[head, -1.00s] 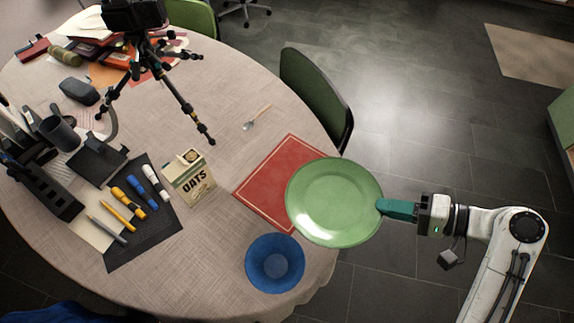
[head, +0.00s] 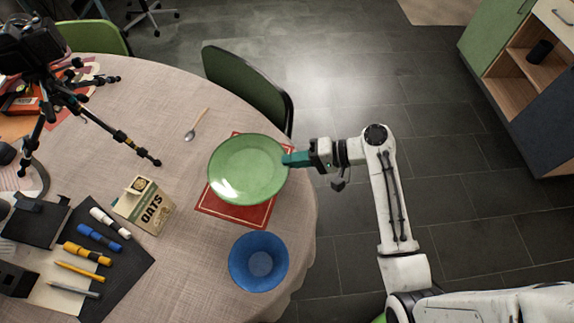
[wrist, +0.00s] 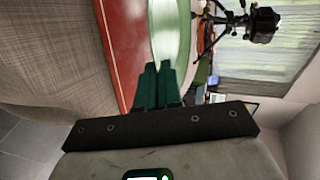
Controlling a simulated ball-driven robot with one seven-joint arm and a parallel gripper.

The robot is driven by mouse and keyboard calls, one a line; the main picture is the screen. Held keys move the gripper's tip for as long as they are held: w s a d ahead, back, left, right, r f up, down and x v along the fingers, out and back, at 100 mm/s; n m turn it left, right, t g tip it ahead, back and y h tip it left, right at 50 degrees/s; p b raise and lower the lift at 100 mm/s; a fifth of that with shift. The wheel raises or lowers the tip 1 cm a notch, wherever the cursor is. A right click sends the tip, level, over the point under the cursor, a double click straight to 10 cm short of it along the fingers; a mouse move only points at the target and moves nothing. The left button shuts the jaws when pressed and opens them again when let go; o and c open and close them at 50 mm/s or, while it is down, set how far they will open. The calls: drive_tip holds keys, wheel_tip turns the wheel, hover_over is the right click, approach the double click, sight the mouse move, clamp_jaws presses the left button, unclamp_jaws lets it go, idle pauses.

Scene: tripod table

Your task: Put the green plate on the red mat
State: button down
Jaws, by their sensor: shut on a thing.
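The green plate (head: 247,168) is held by its right rim in my gripper (head: 290,160), over the red mat (head: 236,212). The plate hides most of the mat; the mat's front part and a strip at the back and right show. In the wrist view the teal fingers of my gripper (wrist: 158,84) are shut on the rim of the green plate (wrist: 170,30), with the red mat (wrist: 124,45) to the left. In the wrist view the plate appears raised off the mat, but I cannot tell the gap.
A blue bowl (head: 259,263) stands just in front of the mat. An oats box (head: 145,207) stands to the left, and a spoon (head: 196,125) lies behind it. A tripod (head: 75,95) stands at the far left. A green chair (head: 247,88) is at the table's back edge.

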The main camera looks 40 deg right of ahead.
drive_tip(key=shift+w+a+f, duration=0.1)
drive_tip(key=shift+w+f, duration=0.75)
drive_tip(key=shift+f, duration=0.1)
drive_tip(key=shift+w+f, duration=0.2)
drive_tip(key=shift+f, duration=1.55)
drive_tip(key=c, duration=1.6)
unclamp_jaws()
drive_tip(key=shift+s, duration=0.1)
drive_tip(key=b+v, duration=0.1)
drive_tip(key=v, duration=1.1)
